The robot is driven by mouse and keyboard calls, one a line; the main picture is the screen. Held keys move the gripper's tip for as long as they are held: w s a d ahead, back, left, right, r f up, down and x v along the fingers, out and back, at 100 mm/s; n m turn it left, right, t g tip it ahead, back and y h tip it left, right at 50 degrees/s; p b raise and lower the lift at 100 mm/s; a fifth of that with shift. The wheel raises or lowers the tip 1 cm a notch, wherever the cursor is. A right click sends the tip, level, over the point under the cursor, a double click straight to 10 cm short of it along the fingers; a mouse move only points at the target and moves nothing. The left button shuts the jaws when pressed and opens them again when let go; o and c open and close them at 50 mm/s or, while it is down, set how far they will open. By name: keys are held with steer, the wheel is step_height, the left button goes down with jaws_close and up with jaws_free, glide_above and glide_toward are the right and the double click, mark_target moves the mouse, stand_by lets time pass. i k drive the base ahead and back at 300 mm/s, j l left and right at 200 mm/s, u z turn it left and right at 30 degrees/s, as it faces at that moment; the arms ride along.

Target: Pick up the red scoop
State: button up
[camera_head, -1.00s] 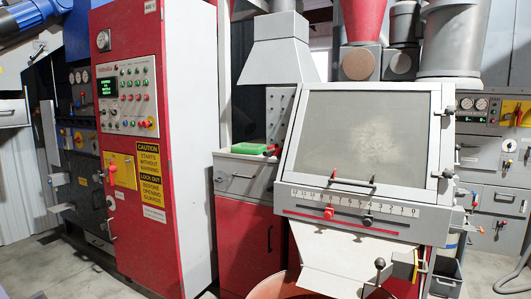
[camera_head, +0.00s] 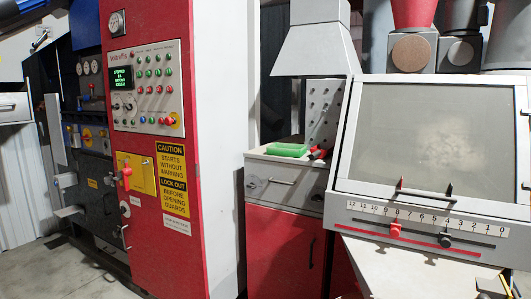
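A small red object with a dark part (camera_head: 318,154) lies at the right end of the grey bench top, beside a green block-like item. It may be the red scoop, but it is too small and partly hidden to make out its shape. The grey bench (camera_head: 285,187) has a drawer with a bar handle and a red lower cabinet. My gripper is not in view.
The green item (camera_head: 287,150) sits just left of the red object. A grey hood (camera_head: 313,50) hangs above the bench. A tall red control cabinet (camera_head: 150,225) stands to the left, and a glass-fronted sorting machine (camera_head: 430,140) to the right. Grey floor shows at bottom left.

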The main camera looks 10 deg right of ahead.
mark_target(316, 152)
steer(key=i+j+u, duration=0.2)
steer(key=i+u, duration=0.25)
steer(key=i+j+u, duration=0.1)
steer(key=i+u, duration=0.4)
steer(key=i+z, duration=0.4)
steer(key=i+j+z, duration=0.2)
steer(key=i+z, duration=0.35)
steer(key=z, duration=0.2)
steer(key=i+j+z, duration=0.1)
steer(key=z, duration=0.3)
steer(key=i+j+z, duration=0.15)
steer(key=z, duration=0.25)
steer(key=i+j+z, duration=0.1)
steer(key=z, duration=0.25)
steer(key=i+j+z, duration=0.2)
steer(key=z, duration=0.2)
steer(key=i+j+z, duration=0.2)
steer(key=z, duration=0.15)
steer(key=i+j+z, duration=0.4)
steer(key=i+j, duration=0.25)
steer(key=i, duration=0.1)
